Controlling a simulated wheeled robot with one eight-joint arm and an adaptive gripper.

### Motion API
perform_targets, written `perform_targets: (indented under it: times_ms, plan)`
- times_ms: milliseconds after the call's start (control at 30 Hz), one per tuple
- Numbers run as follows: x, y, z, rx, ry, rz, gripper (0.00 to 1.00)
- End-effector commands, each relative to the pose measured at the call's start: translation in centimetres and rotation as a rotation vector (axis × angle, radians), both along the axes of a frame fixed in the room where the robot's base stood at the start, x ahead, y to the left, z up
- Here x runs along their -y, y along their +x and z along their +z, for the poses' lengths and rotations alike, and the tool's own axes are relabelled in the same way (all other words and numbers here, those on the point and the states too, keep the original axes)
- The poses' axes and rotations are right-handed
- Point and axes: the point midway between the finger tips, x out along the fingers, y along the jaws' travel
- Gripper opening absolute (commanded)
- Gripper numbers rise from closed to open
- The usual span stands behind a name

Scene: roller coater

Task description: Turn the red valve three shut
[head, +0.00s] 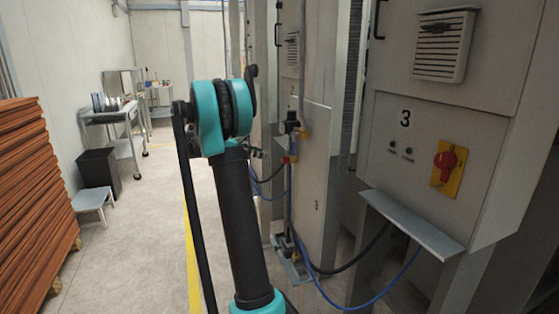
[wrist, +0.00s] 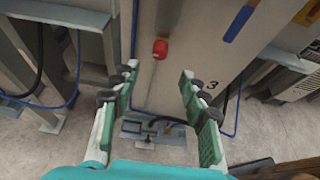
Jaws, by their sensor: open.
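A small red valve handle (wrist: 160,49) shows in the wrist view, beside a grey panel marked 3 (wrist: 200,65). My gripper (wrist: 160,72) is open and empty. Its two green-padded fingers stand apart, one on each side of the line to the red handle. The handle appears beyond the fingertips, and I see no contact. In the head view a small red part (head: 290,158) sits on an upright pipe beside the panel marked 3 (head: 315,190). My arm hides most of my gripper there.
A grey cabinet marked 3 stands at right, with a red rotary switch (head: 446,160) on a yellow plate and a protruding shelf (head: 412,222). Blue and black hoses (head: 375,300) hang below. Stacked brown boards (head: 30,200) stand at left. The floor aisle (head: 150,200) is clear.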

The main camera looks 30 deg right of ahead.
Motion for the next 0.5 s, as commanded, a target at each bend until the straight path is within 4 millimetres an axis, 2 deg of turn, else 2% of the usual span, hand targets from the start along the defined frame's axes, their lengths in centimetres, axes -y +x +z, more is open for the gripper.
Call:
perform_targets:
  times_ms: [33,300,500]
  plan:
    - [1.1,-0.3,-0.4,0.0,0.0,-0.002,0.44]
    - [5.8,-1.4,-2.5,0.001,0.0,-0.001,0.44]
    - [8.4,-2.1,-3.6,0.002,0.001,-0.002,0.44]
